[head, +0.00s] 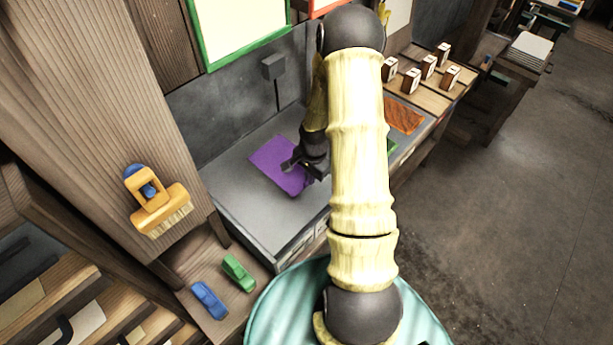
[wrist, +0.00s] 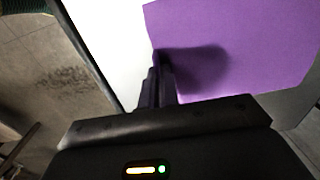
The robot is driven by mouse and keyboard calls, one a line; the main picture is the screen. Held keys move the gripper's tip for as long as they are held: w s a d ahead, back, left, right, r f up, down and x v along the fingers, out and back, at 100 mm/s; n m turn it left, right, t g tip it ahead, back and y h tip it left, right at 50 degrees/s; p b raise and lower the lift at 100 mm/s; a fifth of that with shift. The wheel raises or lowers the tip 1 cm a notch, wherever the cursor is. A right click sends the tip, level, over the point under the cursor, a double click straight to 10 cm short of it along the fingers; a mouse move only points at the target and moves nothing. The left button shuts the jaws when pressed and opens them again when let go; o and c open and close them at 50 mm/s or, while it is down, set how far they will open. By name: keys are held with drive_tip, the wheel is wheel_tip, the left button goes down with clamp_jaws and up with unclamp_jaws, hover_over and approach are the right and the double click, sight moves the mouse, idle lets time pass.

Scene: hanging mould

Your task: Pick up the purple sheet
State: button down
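The purple sheet (head: 272,163) lies on the grey counter (head: 240,200), left of my arm in the head view. In the wrist view the purple sheet (wrist: 240,40) fills the upper right, with a dark shadow on it. My gripper (head: 297,172) is at the sheet's right side in the head view. In the wrist view the fingers of my gripper (wrist: 158,80) are close together at the sheet's left edge. I cannot tell whether the sheet's edge is between them. Part of the counter is hidden behind my arm.
A wooden post with an orange brush (head: 160,202) stands left of the counter. A blue clip (head: 208,300) and a green clip (head: 238,272) lie on a low shelf. Several wooden blocks (head: 411,80) stand beyond my arm. Open floor (head: 500,200) lies to the right.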

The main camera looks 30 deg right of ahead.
wheel_tip(320, 180, up, 9)
drive_tip(key=shift+r+b, duration=0.1)
drive_tip(key=shift+b, duration=0.85)
